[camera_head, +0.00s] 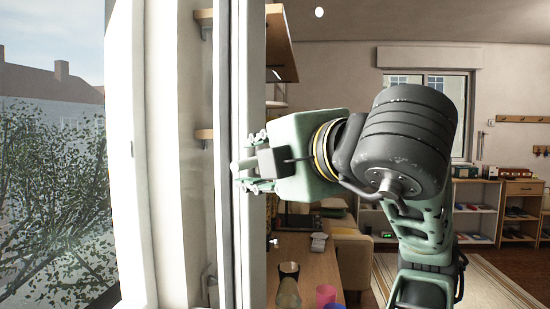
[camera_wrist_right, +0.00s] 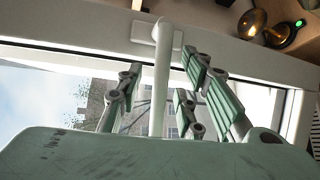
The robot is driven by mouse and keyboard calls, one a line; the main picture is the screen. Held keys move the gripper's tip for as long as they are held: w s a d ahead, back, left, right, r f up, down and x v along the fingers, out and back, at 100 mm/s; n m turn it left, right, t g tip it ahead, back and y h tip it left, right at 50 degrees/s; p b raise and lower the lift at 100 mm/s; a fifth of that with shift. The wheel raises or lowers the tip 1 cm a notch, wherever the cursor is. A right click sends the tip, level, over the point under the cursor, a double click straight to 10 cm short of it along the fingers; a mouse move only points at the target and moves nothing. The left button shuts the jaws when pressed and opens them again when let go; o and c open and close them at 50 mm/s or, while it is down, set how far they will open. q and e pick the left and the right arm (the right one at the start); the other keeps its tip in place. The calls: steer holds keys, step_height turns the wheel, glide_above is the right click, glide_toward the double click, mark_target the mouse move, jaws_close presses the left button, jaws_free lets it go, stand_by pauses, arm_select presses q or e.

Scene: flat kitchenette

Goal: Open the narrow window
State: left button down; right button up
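The narrow window's white frame (camera_head: 227,215) stands upright in the middle left of the head view, seen almost edge-on. I cannot tell from this angle whether it stands ajar. In the right wrist view its light handle (camera_wrist_right: 159,85) points down from a square mounting plate, with glass and a building behind. My right gripper (camera_head: 250,165) is at the handle, seen side-on in the head view. In the wrist view my right gripper (camera_wrist_right: 160,100) has its fingers apart, on either side of the handle, with visible gaps. My left gripper is not in view.
Wooden shelves (camera_head: 278,50) are just right of the frame. Below the arm, a wooden counter (camera_head: 318,268) holds a glass carafe (camera_head: 288,285), a pink cup (camera_head: 326,295) and a purple cup (camera_head: 334,306). A large pane with a tree (camera_head: 55,205) outside fills the left.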

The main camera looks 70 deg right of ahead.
steer(key=v, duration=1.1)
steer(key=shift+s+a, duration=0.2)
steer(key=shift+s, duration=0.1)
steer(key=shift+w, duration=0.1)
